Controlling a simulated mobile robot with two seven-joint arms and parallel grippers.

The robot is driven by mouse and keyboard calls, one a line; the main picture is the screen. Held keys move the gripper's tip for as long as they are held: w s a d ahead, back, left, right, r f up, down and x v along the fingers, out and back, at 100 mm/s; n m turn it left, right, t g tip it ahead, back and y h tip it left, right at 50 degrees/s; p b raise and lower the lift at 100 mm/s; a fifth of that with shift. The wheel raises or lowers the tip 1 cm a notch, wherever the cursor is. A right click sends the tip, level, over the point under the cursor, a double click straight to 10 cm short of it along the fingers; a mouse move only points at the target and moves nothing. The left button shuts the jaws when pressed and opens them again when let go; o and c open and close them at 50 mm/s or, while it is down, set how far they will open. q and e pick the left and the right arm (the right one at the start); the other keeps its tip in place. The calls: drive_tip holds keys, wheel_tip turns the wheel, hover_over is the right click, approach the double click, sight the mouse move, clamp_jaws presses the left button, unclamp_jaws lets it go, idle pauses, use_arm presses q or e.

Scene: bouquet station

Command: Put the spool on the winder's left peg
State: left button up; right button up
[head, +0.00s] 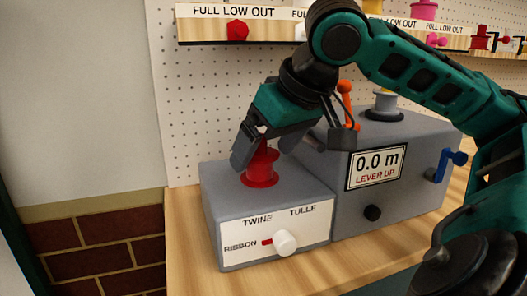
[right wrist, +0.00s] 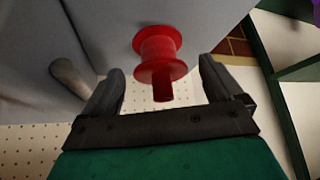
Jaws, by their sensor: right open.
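The red spool (head: 260,168) sits upright on top of the lower left grey box of the winder (head: 213,225). In the right wrist view the spool (right wrist: 158,55) has its flange on the grey top, and a red post (right wrist: 162,90) stands out of its upper end. My right gripper (head: 268,146) is open just above the spool, pointing down. Its two fingers are apart, one on each side of the post, with clear gaps in the right wrist view. A pale grey spool-like piece (head: 385,103) stands on the taller right box. My left gripper is not in view.
The taller box (head: 425,130) has a display reading 0.0 m, LEVER UP, an orange lever (head: 345,95) and a blue crank (head: 450,163). The lower box's white knob (head: 285,242) points at RIBBON. A shelf (head: 265,30) with spools runs above. The front tabletop is clear.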

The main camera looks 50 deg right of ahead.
drive_tip(key=p+v, duration=0.2)
drive_tip(key=v, duration=0.8)
